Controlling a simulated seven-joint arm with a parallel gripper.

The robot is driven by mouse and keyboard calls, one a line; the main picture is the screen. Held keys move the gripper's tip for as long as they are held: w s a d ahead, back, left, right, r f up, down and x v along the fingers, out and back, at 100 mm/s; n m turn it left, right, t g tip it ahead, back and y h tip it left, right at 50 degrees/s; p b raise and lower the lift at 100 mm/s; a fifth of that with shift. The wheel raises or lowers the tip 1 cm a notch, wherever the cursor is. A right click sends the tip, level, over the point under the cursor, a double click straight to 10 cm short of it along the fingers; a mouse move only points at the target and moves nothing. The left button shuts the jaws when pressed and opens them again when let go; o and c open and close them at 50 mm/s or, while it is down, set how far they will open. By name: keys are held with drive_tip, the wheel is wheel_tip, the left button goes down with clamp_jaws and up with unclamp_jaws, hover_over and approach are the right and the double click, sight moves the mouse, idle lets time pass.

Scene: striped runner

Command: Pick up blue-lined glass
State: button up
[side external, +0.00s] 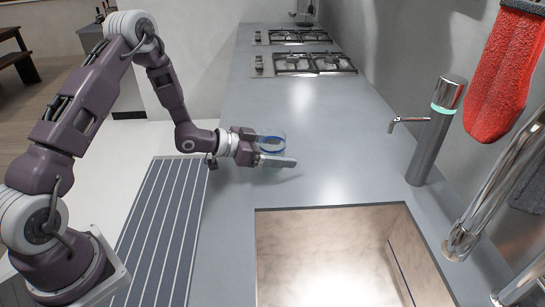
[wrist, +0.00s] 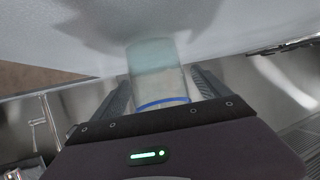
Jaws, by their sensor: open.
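The blue-lined glass (side external: 271,142) is a clear glass with a blue band, on the grey counter. In the wrist view the glass (wrist: 157,72) lies between the two fingers, its blue band close to the palm. My gripper (side external: 284,152) reaches in low from the left, with its jaws open on either side of the glass. In the wrist view, gaps show between the glass and the fingers of my gripper (wrist: 162,85). In the side view the near finger covers the lower part of the glass.
A sink (side external: 330,255) is sunk into the counter in front. A metal tap-like column (side external: 432,135) stands to the right. Gas hobs (side external: 312,63) are farther back. The counter (side external: 335,120) around the glass is clear. A striped runner (side external: 160,225) lies at left.

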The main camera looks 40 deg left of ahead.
drive_tip(key=shift+w+d+f, duration=0.3)
drive_tip(key=shift+w, duration=0.25)
drive_tip(key=c, duration=1.8)
